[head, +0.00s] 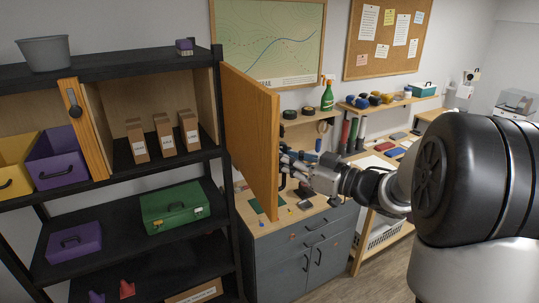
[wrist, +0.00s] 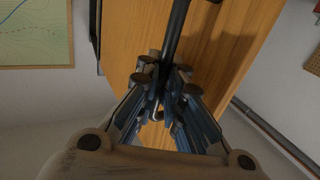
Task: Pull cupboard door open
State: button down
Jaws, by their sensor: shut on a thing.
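The wooden cupboard door (head: 252,135) stands swung out from the right side of the black shelf unit, well away from the cupboard opening. Its plain wood face also fills much of the wrist view (wrist: 225,45). The black door handle (wrist: 178,25) is a bar running from the top of the wrist view down between my fingers. My gripper (wrist: 165,88) is shut on this handle. In the head view, my gripper (head: 288,168) is at the right side of the door, and the door edge partly hides its fingertips. Small brown boxes (head: 163,137) stand inside the open cupboard.
A green toolbox (head: 174,208) sits on the shelf below. A grey drawer cabinet (head: 305,250) with a cluttered wooden top stands under and behind the door.

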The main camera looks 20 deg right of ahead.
jog(key=shift+d, duration=0.2)
jog(key=c, duration=2)
grip_release()
jog(key=shift+s, duration=0.15)
jog(key=shift+o, duration=0.2)
jog(key=v, duration=1.2)
jog(key=shift+d, duration=0.1)
